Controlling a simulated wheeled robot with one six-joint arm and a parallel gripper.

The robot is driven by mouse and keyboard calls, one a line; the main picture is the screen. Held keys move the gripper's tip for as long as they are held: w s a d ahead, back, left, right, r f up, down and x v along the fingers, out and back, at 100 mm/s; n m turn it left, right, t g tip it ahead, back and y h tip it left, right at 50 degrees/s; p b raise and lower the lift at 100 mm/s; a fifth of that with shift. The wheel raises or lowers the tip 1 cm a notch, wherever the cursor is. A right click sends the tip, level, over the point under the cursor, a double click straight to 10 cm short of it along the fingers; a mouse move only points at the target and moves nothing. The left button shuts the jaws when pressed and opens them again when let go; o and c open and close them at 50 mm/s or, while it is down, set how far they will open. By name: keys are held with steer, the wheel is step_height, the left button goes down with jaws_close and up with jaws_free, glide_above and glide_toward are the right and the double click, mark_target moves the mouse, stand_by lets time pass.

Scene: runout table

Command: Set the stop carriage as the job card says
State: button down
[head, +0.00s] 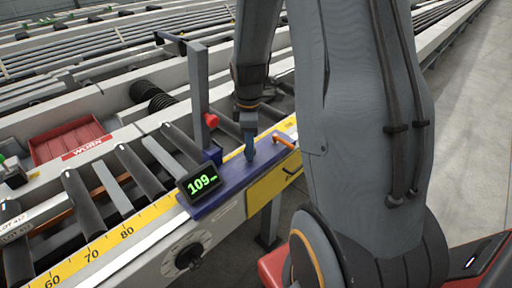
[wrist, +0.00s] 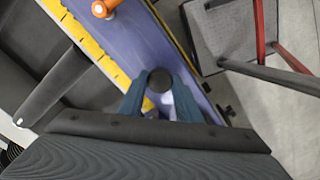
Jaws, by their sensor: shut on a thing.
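The blue stop carriage (head: 232,184) sits on the yellow scale rail (head: 105,243), right of the 80 mark. Its display (head: 199,182) reads 109 in green; the small unit is hard to read. An orange lever (head: 285,142) is at the carriage's far end and also shows in the wrist view (wrist: 104,8). My gripper (head: 250,150) is down at the carriage. In the wrist view, its teal fingers (wrist: 160,95) are shut around a dark round knob (wrist: 160,80) on the carriage (wrist: 142,38). I cannot make out a job card's text.
Dark rollers (head: 82,203) lie left of the rail. A grey post with a red knob (head: 211,120) rises beside the carriage. A red tray (head: 70,140) labelled WORN and a white tag (head: 14,226) are at left. Open floor (head: 475,130) lies at right.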

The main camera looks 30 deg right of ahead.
steer(key=shift+w+d, duration=0.1)
steer(key=shift+d, duration=0.15)
steer(key=c, duration=1.3)
jaws_free()
steer(key=shift+r+b, duration=0.7)
steer(key=shift+r, duration=3.2)
